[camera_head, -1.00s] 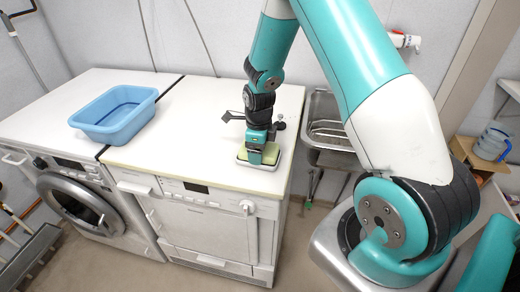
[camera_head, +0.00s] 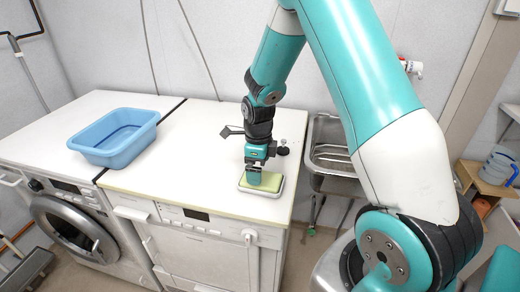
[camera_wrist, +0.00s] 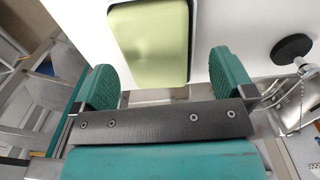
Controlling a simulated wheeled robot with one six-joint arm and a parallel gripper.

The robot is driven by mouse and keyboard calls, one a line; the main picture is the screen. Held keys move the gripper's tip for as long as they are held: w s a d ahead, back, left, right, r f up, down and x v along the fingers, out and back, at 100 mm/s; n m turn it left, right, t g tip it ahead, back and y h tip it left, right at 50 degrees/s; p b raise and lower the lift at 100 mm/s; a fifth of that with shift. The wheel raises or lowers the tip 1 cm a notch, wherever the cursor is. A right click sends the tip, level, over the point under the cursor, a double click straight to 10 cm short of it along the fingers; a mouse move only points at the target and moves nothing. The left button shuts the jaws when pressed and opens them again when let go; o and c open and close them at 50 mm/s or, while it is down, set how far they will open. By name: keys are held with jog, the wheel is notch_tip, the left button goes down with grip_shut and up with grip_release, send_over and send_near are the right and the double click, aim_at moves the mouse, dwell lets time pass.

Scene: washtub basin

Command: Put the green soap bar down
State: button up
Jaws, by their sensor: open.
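The pale green soap bar (camera_head: 271,181) lies flat in a shallow white dish (camera_head: 262,193) near the front right corner of the white worktop. The soap (camera_wrist: 150,42) also fills the top middle of the wrist view, inside the dish's white rim (camera_wrist: 198,30). My gripper (camera_head: 254,177) is over the left part of the soap in the head view and hides some of it. In the wrist view my gripper (camera_wrist: 164,83) is open, its two green fingers spread wide with nothing held between them. The exact height of the fingertips over the soap is unclear.
A blue basin (camera_head: 115,138) stands on the left worktop (camera_head: 60,130), over the washing machine. The worktop between basin and dish is clear.

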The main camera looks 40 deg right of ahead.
jog(key=s+a+r+n+y, duration=0.1)
jog(key=s+a+r+n, duration=0.1)
jog(key=a+r+n, duration=0.3)
jog(key=s+a+r+n, duration=0.2)
jog(key=r+n, duration=0.1)
jog(key=r, duration=0.5)
jog(key=s+a+r+n+y, duration=0.1)
jog(key=s+a+r+n, duration=0.2)
jog(key=s+a+n, duration=0.4)
jog(key=s+a+r+n+y, duration=0.2)
jog(key=s+a+n, duration=0.6)
jog(key=n, duration=1.2)
jog(key=shift+s+r+n, duration=0.3)
jog(key=shift+s+r, duration=1)
jog(key=shift+s, duration=0.8)
jog(key=shift+c, duration=0.2)
